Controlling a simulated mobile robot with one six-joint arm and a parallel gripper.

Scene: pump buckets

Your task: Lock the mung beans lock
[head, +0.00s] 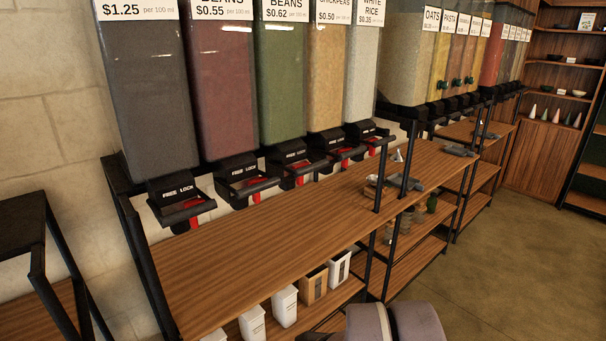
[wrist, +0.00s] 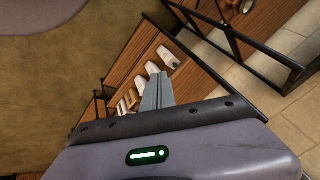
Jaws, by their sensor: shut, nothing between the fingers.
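The green-filled dispenser (head: 281,90) stands third from the left in the head view. Its label reads "BEANS $0.62", with the top line cut off. Below it is a black spout with a "FREE LOCK" plate (head: 290,155), a black handle bar and a red piece underneath. Whether this lock is open or locked I cannot tell. My gripper (wrist: 156,92) shows in the wrist view with its fingers shut together and empty, well away from the spouts. In the head view only rounded grey-purple parts of my arm show at the bottom, and no fingertips.
Similar dispensers stand on both sides, including a red one (head: 218,85) and a tan one (head: 328,85). A wooden counter (head: 240,245) runs below, with black posts at its front edge. White bins (head: 284,306) stand on the lower shelf. The floor (head: 500,220) at right is clear.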

